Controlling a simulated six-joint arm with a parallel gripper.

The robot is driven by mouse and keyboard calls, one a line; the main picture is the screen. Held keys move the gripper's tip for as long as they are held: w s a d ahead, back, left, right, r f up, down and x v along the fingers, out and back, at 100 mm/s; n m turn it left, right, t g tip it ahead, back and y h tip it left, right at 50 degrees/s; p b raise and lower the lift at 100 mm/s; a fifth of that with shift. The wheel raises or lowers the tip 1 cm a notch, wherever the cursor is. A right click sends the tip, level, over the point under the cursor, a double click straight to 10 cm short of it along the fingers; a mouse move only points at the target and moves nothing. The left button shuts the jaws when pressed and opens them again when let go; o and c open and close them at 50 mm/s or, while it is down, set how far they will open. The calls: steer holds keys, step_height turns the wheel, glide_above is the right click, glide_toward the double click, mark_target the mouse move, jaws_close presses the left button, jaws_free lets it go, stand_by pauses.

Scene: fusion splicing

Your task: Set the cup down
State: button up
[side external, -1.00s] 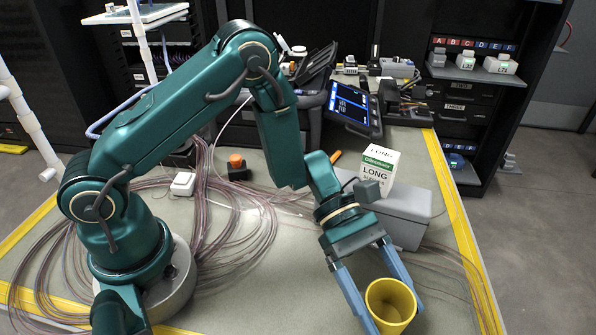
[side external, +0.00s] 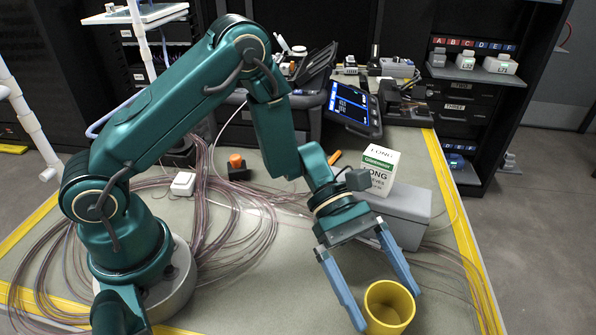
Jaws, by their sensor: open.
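The yellow cup (side external: 388,309) stands upright at the bottom of the side external view, on the grey-green table near its right side. Its mouth faces up, and its lower edge is close to the bottom of the picture. My gripper (side external: 388,307) is open, with its two blue fingers spread on either side of the cup. The left fingertip is beside the cup's left side and the right fingertip is behind its upper right rim. I cannot tell whether either finger touches the cup.
A grey box (side external: 408,214) with a white and green carton (side external: 381,171) on it stands just behind my gripper. Clear tubing (side external: 245,235) lies coiled around my base. A black device with an orange knob (side external: 237,165) sits mid-table. Yellow tape (side external: 462,230) marks the right edge.

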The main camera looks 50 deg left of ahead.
steer(key=v, duration=1)
steer(key=shift+d, duration=0.1)
steer(key=s+a+r+m+t+y, duration=0.7)
steer(key=s+a+m+y, duration=0.3)
steer(key=m, duration=0.6)
steer(key=r+y, duration=0.1)
steer(key=y, duration=0.1)
steer(key=shift+s+a+r+y, duration=0.25)
steer(key=shift+s+r+y, duration=0.05)
steer(key=shift+r+y, duration=0.1)
